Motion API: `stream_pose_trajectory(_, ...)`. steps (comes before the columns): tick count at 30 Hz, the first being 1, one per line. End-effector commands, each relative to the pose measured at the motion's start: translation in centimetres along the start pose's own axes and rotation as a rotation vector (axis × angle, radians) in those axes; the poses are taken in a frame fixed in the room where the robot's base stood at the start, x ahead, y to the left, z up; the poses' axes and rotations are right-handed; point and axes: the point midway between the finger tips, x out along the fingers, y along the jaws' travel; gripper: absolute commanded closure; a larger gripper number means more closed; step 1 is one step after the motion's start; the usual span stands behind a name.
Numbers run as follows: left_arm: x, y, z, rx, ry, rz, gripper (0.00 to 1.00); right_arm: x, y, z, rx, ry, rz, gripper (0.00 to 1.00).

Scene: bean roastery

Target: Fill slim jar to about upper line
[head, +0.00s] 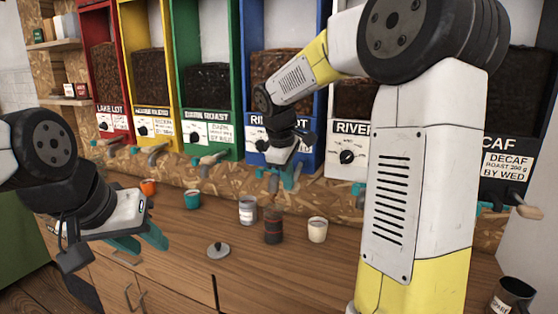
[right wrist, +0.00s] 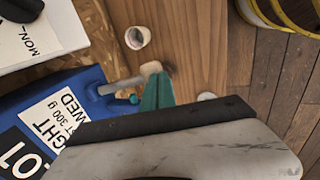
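The slim jar (head: 273,226) is a narrow clear jar standing upright on the counter below the blue dispenser (head: 254,120), with dark brown contents. Its lines and exact fill level are too small to read. My right gripper (head: 284,180) is at the blue dispenser's outlet, above the jar. In the right wrist view its teal fingers (right wrist: 157,90) look closed together, with their tips beside the wooden knob (right wrist: 151,69) of the dispenser's handle; the jar is not visible there. My left gripper (head: 139,243) is open and empty above the counter's left part.
A grey labelled jar (head: 247,210) and a cream cup (head: 317,230) flank the slim jar. A grey lid (head: 218,250) lies in front. Teal (head: 192,200) and orange (head: 148,187) cups stand left. A dark mug (head: 511,296) stands at the lower right.

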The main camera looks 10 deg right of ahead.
Motion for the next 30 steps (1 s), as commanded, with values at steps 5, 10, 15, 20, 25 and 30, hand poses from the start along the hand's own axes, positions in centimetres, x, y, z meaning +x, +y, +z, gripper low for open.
stream_pose_trajectory(5,0.0,0.0,0.0,0.0,0.0,0.0,0.64,0.7,-0.3,0.4,0.001,-0.015,-0.014,1.0)
stream_pose_trajectory(10,0.0,0.0,0.0,0.0,0.0,0.0,0.64,-0.3,-0.3,0.3,0.002,-0.013,-0.011,1.0)
stream_pose_trajectory(15,0.0,0.0,0.0,0.0,0.0,0.0,0.64,-3.6,-0.2,0.0,0.002,-0.004,0.0,1.0)
stream_pose_trajectory(20,0.0,0.0,0.0,0.0,0.0,0.0,0.64,-7.6,-0.9,-0.1,0.002,-0.001,0.001,1.0)
stream_pose_trajectory(25,0.0,0.0,0.0,0.0,0.0,0.0,0.64,-11.0,-1.5,-0.1,0.001,0.0,0.002,1.0)
stream_pose_trajectory(30,0.0,0.0,0.0,0.0,0.0,0.0,0.64,-13.0,-1.9,-0.1,0.001,0.0,0.002,1.0)
